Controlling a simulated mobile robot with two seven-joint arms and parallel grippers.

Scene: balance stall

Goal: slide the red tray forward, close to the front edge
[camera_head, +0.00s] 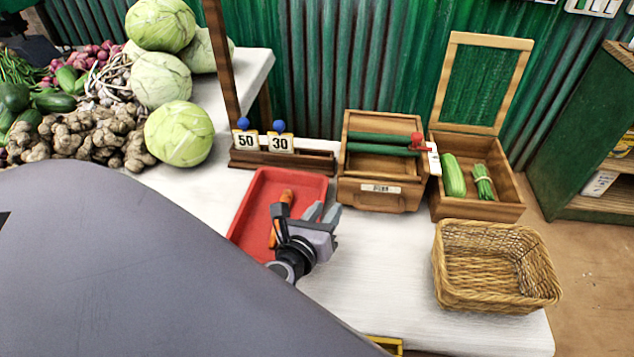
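The red tray (254,189) lies on the white table, left of centre, with an orange carrot (286,197) in it. My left gripper (322,212) is over the tray's right side, near its right wall. Its two grey fingertips show a gap between them, with nothing seen held there. The gripper hides part of the carrot and the tray's right wall, so I cannot tell whether it touches the wall. My large grey arm link covers the lower left. The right gripper is not in view.
Behind the tray stands a wooden holder (270,160) with price cards 50 and 30. A wooden box (376,195) and an open-lidded crate (478,210) stand to the right, with a wicker basket (492,268) in front. The table (385,275) is clear between gripper and basket.

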